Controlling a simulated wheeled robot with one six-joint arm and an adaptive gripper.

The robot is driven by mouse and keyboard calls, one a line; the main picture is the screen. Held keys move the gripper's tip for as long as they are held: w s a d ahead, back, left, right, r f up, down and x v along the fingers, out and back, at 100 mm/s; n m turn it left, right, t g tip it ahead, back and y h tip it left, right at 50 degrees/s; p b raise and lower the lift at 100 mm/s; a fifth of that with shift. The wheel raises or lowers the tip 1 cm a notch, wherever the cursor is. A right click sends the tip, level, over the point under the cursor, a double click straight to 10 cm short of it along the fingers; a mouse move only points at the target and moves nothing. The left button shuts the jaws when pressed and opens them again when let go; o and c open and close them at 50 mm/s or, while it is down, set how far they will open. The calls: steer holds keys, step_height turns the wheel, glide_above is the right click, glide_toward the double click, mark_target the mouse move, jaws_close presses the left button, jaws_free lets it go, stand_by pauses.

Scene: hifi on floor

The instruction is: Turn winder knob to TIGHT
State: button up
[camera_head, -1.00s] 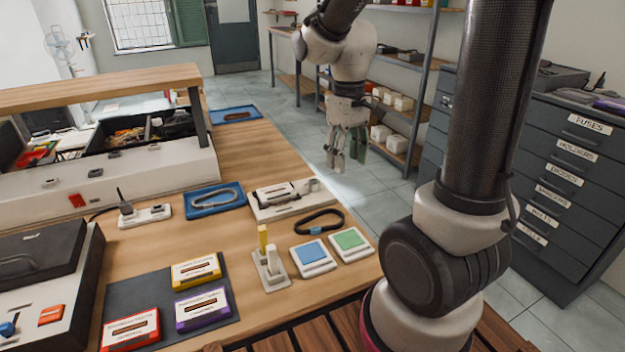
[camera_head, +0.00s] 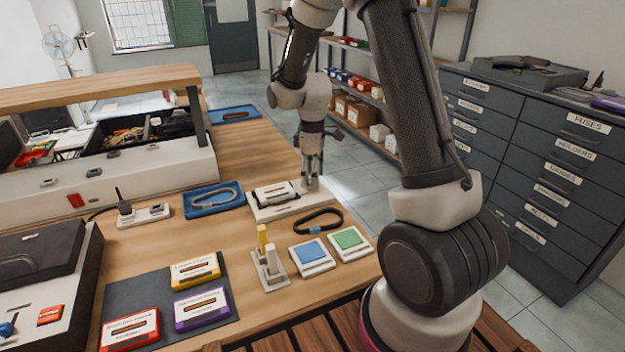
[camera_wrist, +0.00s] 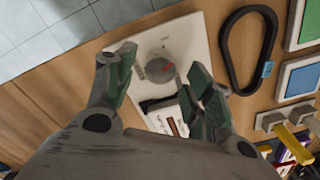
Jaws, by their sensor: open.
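The winder (camera_head: 272,203) is a pale device on the right part of the wooden table. A device with a labelled face (camera_wrist: 178,121) is set in the base beside the knob. My gripper (camera_head: 312,182) points down over the winder's right end, where the knob is. In the wrist view my gripper (camera_wrist: 165,82) is open, with one green-padded finger on each side of the knob. I cannot tell whether they touch it. No TIGHT lettering is readable.
A black belt loop (camera_head: 318,221) with a blue clip lies close to the winder. Blue (camera_head: 311,256) and green (camera_head: 350,243) pads, a yellow-and-white lever stand (camera_head: 268,265) and a blue tray (camera_head: 214,200) are nearby. Grey drawers (camera_head: 560,160) stand to the right.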

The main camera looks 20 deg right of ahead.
steer(key=shift+f, duration=1)
steer(key=c, duration=1)
